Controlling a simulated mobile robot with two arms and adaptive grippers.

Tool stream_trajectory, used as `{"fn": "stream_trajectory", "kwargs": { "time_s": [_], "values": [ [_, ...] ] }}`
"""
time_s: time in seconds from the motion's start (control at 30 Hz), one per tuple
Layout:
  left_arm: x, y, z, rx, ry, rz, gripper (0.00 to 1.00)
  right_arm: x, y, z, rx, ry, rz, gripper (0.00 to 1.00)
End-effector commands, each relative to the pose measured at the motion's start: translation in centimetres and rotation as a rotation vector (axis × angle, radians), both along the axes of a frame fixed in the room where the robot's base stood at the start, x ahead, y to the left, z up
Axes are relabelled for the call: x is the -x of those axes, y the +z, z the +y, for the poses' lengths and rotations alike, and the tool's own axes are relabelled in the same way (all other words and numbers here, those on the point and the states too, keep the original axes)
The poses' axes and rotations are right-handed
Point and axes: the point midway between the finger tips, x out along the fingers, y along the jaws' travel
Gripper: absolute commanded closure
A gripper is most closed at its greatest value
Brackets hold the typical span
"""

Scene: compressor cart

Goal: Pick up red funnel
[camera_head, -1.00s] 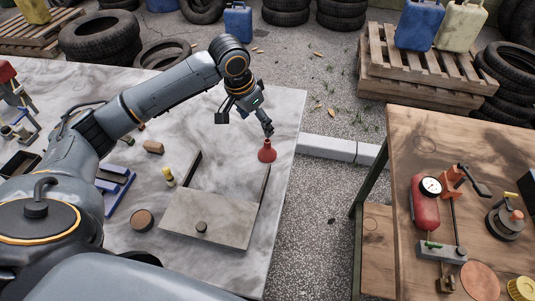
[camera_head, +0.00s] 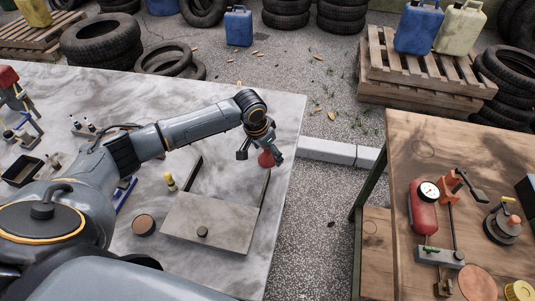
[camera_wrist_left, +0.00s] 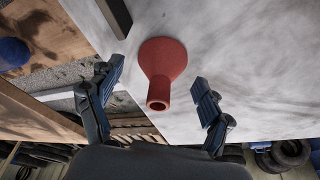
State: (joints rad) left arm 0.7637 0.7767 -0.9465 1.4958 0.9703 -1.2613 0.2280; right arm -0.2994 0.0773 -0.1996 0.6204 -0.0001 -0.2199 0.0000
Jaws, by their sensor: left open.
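The red funnel (camera_head: 266,160) stands on the grey marbled table near its right edge, partly hidden by my left gripper in the head view. In the left wrist view the funnel (camera_wrist_left: 161,68) shows with its wide end away from the camera and its narrow spout towards it. My left gripper (camera_head: 276,156) is at the funnel in the head view. In the left wrist view its two fingers (camera_wrist_left: 155,92) are open, one on each side of the funnel, with gaps on both sides. My right gripper is not in view.
A flat grey plate (camera_head: 208,222) with dark upright bars lies just in front of the funnel. The table's right edge is close, with a gap before the wooden table (camera_head: 440,150).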

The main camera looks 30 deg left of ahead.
Motion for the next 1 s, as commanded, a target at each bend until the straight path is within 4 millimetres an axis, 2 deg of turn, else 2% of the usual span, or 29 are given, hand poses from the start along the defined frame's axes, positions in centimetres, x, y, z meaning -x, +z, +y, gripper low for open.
{"fn": "stream_trajectory", "kwargs": {
  "time_s": [0.2, 0.4, 0.47, 0.8, 1.0],
  "values": [
    [0.0, -0.1, 0.0, 0.000, 0.000, 0.000, 0.21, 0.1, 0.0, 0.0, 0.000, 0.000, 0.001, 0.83],
    [0.0, -0.1, 0.0, 0.000, 0.000, 0.000, 0.62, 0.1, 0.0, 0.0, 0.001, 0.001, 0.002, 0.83],
    [0.0, -0.1, 0.0, 0.000, 0.000, 0.000, 0.71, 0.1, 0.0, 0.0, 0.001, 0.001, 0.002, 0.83],
    [0.0, 0.1, 0.0, 0.000, 0.000, 0.000, 0.71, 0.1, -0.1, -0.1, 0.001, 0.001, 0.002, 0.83],
    [-0.1, 1.5, 0.1, -0.001, -0.001, -0.002, 0.71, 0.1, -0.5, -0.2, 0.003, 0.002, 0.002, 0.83]
  ]
}}
